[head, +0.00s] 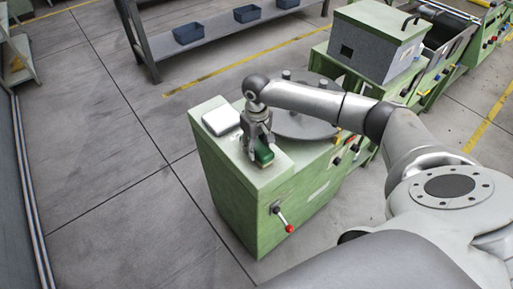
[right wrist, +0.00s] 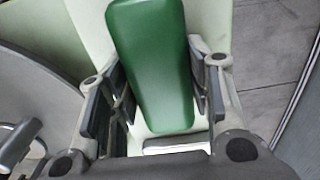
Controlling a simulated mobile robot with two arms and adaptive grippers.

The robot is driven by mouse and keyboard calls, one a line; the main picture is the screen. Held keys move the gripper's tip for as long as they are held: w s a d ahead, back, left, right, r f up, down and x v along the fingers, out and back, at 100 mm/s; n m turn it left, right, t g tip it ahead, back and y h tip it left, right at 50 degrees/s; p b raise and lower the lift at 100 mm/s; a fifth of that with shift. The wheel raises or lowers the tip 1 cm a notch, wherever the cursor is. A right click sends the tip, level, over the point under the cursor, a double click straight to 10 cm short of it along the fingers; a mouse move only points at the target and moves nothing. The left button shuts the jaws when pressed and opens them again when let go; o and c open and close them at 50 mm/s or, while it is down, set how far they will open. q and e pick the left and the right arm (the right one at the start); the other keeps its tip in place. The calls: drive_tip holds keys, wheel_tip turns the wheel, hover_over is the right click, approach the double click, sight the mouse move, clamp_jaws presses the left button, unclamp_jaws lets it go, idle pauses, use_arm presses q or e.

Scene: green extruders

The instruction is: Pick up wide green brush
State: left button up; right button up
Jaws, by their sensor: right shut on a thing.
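The wide green brush (head: 264,157) is at the top of the green machine cabinet in the head view, under my right gripper (head: 256,146). In the right wrist view the brush (right wrist: 152,70) is a long green block lying between the two finger pads of my right gripper (right wrist: 160,85). The right pad is close against its side; some space shows beside the left pad near the lower end. The jaws are shut on the brush. Whether the brush touches the cabinet top is hidden. My left gripper is not in view.
The green cabinet (head: 228,190) carries a white flat box (head: 221,120) and a round grey disc (head: 300,122) beside my gripper. A red-knobbed lever (head: 284,219) sticks out of its front. A grey bench (head: 215,38) with blue bins stands behind. Floor at left is clear.

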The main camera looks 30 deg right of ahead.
drive_tip(key=shift+r, duration=0.1)
drive_tip(key=shift+w+r+b, duration=0.1)
drive_tip(key=shift+r+b, duration=0.25)
drive_tip(key=shift+r, duration=0.3)
drive_tip(key=s+r, duration=0.1)
drive_tip(key=r, duration=0.1)
drive_tip(key=s+r, duration=0.2)
drive_tip(key=r, duration=0.1)
drive_tip(key=s+r+b, duration=0.1)
drive_tip(key=s+r, duration=0.1)
drive_tip(key=shift+a+r, duration=0.15)
drive_tip(key=shift+a, duration=0.2)
drive_tip(key=s+a+r+b, duration=0.1)
drive_tip(key=s+r, duration=0.3)
drive_tip(key=s, duration=0.5)
drive_tip(key=shift+a, duration=0.3)
drive_tip(key=shift+r, duration=0.1)
drive_tip(key=o, duration=0.6)
drive_tip(key=shift+c, duration=0.2)
drive_tip(key=c, duration=0.4)
